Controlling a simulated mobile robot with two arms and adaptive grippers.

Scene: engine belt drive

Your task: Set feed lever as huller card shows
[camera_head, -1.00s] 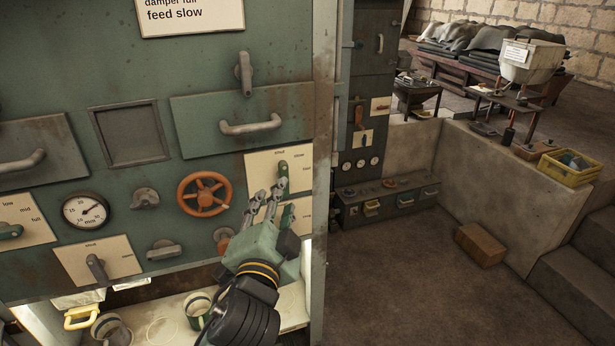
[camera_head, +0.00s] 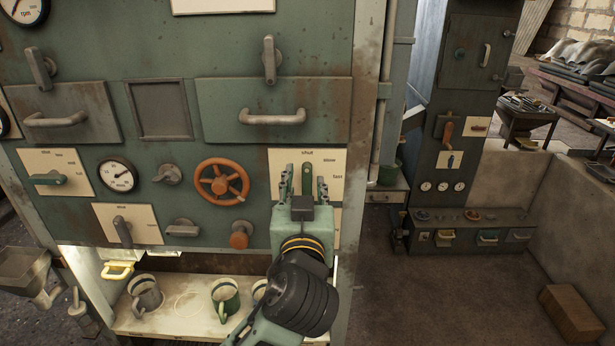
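The feed lever (camera_head: 306,178) is a green handle on a cream plate (camera_head: 330,160) at the right of the green machine panel. It points straight up toward the word "shut"; "slow" and "fast" are marked to its right. My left gripper (camera_head: 305,188) is in front of the plate, its two fingers spread apart with the lever between them. I cannot tell whether either finger touches it. The gripper hides the lower part of the plate. Only the bottom edge of the card (camera_head: 222,6) shows at the top, its words out of view. My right gripper is not in view.
An orange handwheel (camera_head: 222,182) and an orange knob (camera_head: 240,236) are close left of the gripper. A drawer handle (camera_head: 273,118) juts out above. Mugs (camera_head: 225,298) stand on the shelf (camera_head: 185,318) below. Floor to the right is clear except for a brown block (camera_head: 572,313).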

